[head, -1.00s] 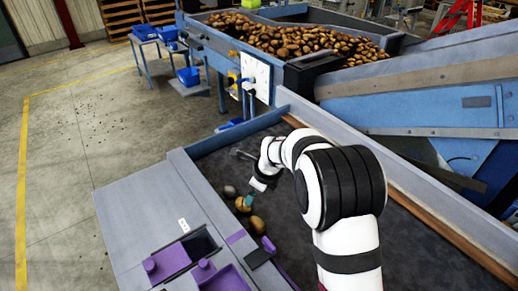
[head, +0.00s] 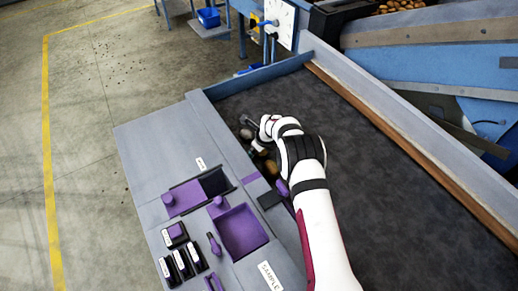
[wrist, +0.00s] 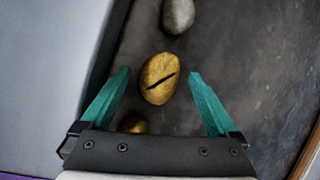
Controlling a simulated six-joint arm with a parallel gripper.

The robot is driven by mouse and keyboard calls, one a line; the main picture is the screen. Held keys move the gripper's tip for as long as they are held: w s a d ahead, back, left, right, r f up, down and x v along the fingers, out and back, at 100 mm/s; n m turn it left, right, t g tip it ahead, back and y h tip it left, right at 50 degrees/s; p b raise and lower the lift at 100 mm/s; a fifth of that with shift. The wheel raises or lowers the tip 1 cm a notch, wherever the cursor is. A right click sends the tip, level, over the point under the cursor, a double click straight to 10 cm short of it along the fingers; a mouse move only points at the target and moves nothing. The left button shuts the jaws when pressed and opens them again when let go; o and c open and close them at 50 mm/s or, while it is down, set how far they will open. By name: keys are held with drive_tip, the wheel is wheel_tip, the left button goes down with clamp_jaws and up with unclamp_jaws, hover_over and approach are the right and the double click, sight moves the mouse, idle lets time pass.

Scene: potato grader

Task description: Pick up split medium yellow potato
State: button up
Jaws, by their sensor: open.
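The split yellow potato (wrist: 158,78) lies on the dark belt, with a dark diagonal crack across its skin. In the wrist view it sits between the teal fingertips of my gripper (wrist: 160,73), with a gap on each side. My gripper is open and holds nothing. In the head view my wrist covers most of the fingers and part of the potato group, so I cannot tell the split one there.
A grey stone-like lump (wrist: 178,15) lies just beyond the potato. Another brownish-yellow potato (wrist: 134,123) is partly hidden by the gripper body. A grey side panel (head: 160,150) with purple trays (head: 243,232) borders the dark belt (head: 390,190), which is clear on the right.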

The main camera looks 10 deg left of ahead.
drive_tip(key=c, duration=1.5)
drive_tip(key=shift+r, duration=0.15)
drive_tip(key=r, duration=0.2)
drive_tip(key=d+r, duration=0.1)
drive_tip(key=r, duration=0.1)
drive_tip(key=shift+r, duration=0.3)
clamp_jaws()
drive_tip(key=s+d+r, duration=0.2)
drive_tip(key=d+r, duration=0.4)
drive_tip(key=d, duration=0.4)
drive_tip(key=s+a+n, duration=0.1)
drive_tip(key=s+a, duration=0.1)
drive_tip(key=a, duration=0.2)
drive_tip(key=s+a+n+g+y, duration=0.1)
drive_tip(key=s+a+n, duration=0.1)
drive_tip(key=s+a, duration=0.1)
drive_tip(key=s+a+n, duration=0.1)
drive_tip(key=s+a, duration=0.2)
drive_tip(key=a, duration=0.1)
drive_tip(key=shift+s+a+r+n+g, duration=0.15)
drive_tip(key=shift+a+r+n+g, duration=0.15)
drive_tip(key=shift+n, duration=0.1)
drive_tip(key=s+a+f+n+g+y, duration=0.1)
drive_tip(key=s+a+f+n, duration=0.1)
drive_tip(key=s+a+n, duration=0.2)
drive_tip(key=shift+s+a+g, duration=0.3)
drive_tip(key=shift+s+a, duration=1.5)
drive_tip(key=shift+s, duration=0.75)
